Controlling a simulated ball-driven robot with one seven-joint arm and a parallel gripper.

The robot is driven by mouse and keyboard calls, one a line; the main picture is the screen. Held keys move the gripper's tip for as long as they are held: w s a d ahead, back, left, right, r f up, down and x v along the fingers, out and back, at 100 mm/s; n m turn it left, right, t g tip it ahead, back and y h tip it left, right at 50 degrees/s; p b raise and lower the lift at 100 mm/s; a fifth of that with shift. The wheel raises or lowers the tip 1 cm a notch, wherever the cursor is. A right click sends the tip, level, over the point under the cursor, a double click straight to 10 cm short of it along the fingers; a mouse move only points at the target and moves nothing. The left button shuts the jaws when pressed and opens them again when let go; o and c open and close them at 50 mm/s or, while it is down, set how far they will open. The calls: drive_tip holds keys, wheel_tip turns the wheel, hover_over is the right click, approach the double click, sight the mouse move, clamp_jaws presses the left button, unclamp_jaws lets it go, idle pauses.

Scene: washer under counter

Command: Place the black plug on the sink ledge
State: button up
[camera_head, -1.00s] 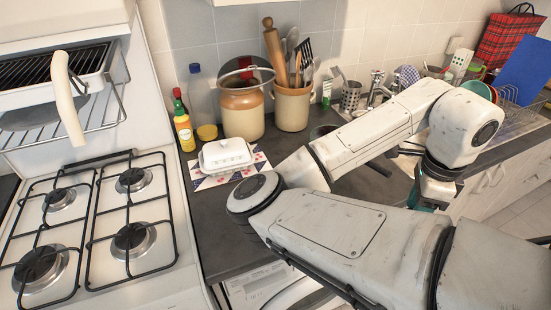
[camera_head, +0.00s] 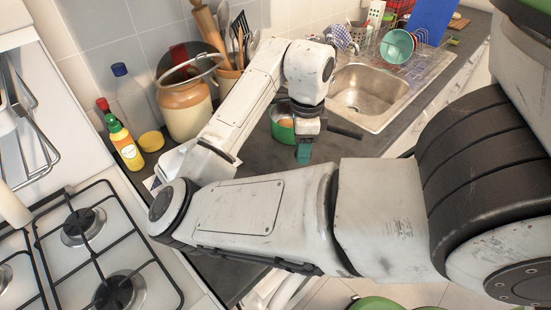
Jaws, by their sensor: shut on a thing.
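My gripper (camera_head: 304,150) hangs fingers down over the dark counter, left of the sink. It is shut, with teal at its fingertips. What it holds is too small and covered to make out; no black plug shows anywhere else in view. The steel sink (camera_head: 365,88) is to the right of the gripper, its basin empty as far as I see. Its flat metal ledge (camera_head: 374,122) runs along the near side, apart from the gripper.
A green pan (camera_head: 283,127) with a dark handle (camera_head: 345,132) stands close behind the gripper. A dish rack with a teal bowl (camera_head: 397,46) is right of the sink. A stoneware jar (camera_head: 186,108), a yellow bottle (camera_head: 124,146) and the stove (camera_head: 95,250) are left.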

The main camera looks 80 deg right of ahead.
hover_over(280, 169)
wheel_tip(280, 169, down, 7)
drive_tip(key=shift+r, duration=0.15)
drive_tip(key=shift+f+p, duration=0.55)
drive_tip(key=shift+f, duration=1)
drive_tip(key=shift+f, duration=0.1)
drive_tip(key=shift+f, duration=0.15)
drive_tip(key=o, duration=1.1)
drive_tip(key=shift+c, duration=0.2)
